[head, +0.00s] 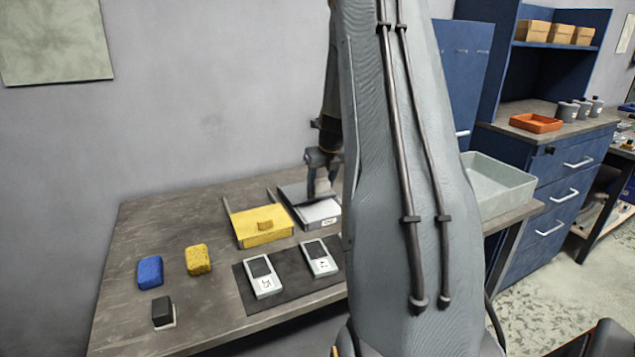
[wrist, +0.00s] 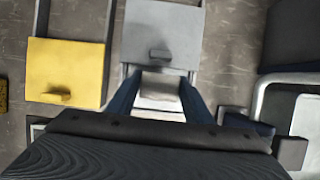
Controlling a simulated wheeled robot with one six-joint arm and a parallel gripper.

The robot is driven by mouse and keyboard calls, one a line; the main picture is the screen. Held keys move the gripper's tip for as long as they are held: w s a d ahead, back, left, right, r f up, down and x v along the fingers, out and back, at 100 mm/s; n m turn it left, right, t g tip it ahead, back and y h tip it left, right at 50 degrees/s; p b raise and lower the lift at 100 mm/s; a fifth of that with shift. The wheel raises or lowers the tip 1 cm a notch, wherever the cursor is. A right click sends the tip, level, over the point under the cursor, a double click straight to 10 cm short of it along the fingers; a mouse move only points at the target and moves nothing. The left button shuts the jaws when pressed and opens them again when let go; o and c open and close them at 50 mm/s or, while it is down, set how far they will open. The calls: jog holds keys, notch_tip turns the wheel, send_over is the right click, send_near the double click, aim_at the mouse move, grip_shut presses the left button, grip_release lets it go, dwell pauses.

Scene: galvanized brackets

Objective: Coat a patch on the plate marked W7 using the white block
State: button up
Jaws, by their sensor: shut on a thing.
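My gripper (head: 319,180) is over the grey box at the back of the table, partly behind my arm. In the wrist view its two blue fingers (wrist: 158,100) are shut on a pale white block (wrist: 160,88). Two pale plates with dark panels, a left one (head: 264,283) and a right one (head: 320,263), lie on a dark mat (head: 289,288). Their small labels are too unclear to read, so I cannot tell which is W7.
A yellow-lidded box (head: 262,229) stands beside the grey-lidded box (head: 318,214). A blue sponge (head: 150,272), a yellow sponge (head: 198,260) and a black block with a white base (head: 163,313) lie on the left. A pale tray (head: 497,188) is at right. The table's left front is mostly clear.

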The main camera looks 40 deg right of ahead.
aim_at(321, 195)
jog(key=shift+f+b, duration=2.35)
jog(key=shift+f, duration=0.2)
jog(key=shift+f, duration=0.45)
jog(key=shift+a+f, duration=0.1)
jog(key=shift+f, duration=0.05)
dwell(1.3)
jog(key=shift+p, duration=0.35)
notch_tip(321, 195, up, 7)
jog(key=p, duration=0.6)
jog(key=shift+p, duration=0.3)
dwell(0.4)
